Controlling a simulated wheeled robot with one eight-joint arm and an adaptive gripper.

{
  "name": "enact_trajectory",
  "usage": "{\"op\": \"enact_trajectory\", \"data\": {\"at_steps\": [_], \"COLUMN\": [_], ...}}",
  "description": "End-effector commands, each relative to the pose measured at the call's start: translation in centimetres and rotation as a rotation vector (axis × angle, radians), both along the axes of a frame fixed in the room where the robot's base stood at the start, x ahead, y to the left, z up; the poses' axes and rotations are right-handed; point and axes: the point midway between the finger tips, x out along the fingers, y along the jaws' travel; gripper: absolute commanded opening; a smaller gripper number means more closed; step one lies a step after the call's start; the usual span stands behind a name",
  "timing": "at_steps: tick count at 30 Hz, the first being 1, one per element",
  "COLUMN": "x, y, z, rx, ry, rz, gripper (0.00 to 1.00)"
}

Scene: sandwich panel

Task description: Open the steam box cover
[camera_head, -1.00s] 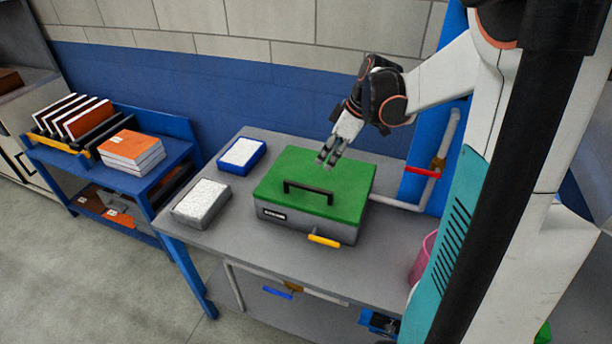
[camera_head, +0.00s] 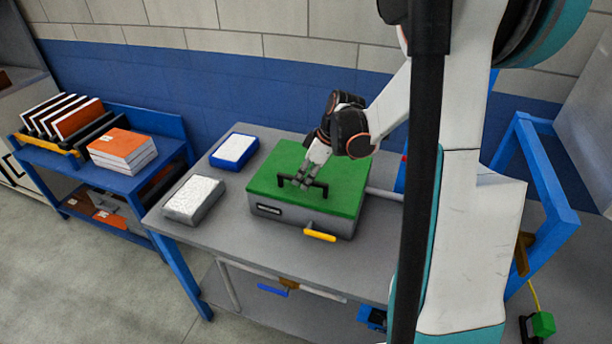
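The steam box (camera_head: 283,214) is a grey box on the table with a green cover (camera_head: 345,177) lying flat and closed on top. A black handle (camera_head: 287,180) stands up near the front of the cover. A yellow lever (camera_head: 319,235) sticks out from the box's front. My gripper (camera_head: 303,183) points down at the black handle, its fingertips at or very near the handle's middle. The fingers are small here, and I cannot tell whether they are apart or closed on the handle.
The grey table (camera_head: 255,253) also holds a blue tray (camera_head: 234,150) and a grey tray (camera_head: 193,199), both with white contents, left of the box. A blue shelf (camera_head: 172,160) with orange-covered stacks stands at far left. My arm covers the table's right side.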

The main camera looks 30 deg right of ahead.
Motion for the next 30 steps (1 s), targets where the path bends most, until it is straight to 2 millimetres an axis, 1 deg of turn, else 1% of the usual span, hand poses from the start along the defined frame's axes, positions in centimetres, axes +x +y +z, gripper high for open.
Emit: {"op": "enact_trajectory", "data": {"at_steps": [3,4,5,6,8,16,20,23,26,30], "x": [0.0,0.0,0.0,0.0,0.0,0.0,0.1,0.3,0.8,1.5], "y": [0.0,0.0,0.0,0.0,0.0,0.0,-0.3,-0.6,-1.1,-2.1], "z": [0.0,0.0,0.0,0.0,0.0,0.2,0.7,1.7,3.0,5.5], "rx": [0.000,0.000,0.000,0.000,0.000,0.002,0.020,0.046,0.089,0.101], "ry": [0.000,0.000,0.000,0.000,0.000,0.002,0.015,0.037,0.069,0.079], "rz": [0.000,0.000,0.000,0.000,0.000,0.000,0.000,-0.002,-0.001,-0.001], "gripper": [0.32,0.29,0.23,0.14,0.00,0.00,0.00,0.00,0.00,0.00]}}
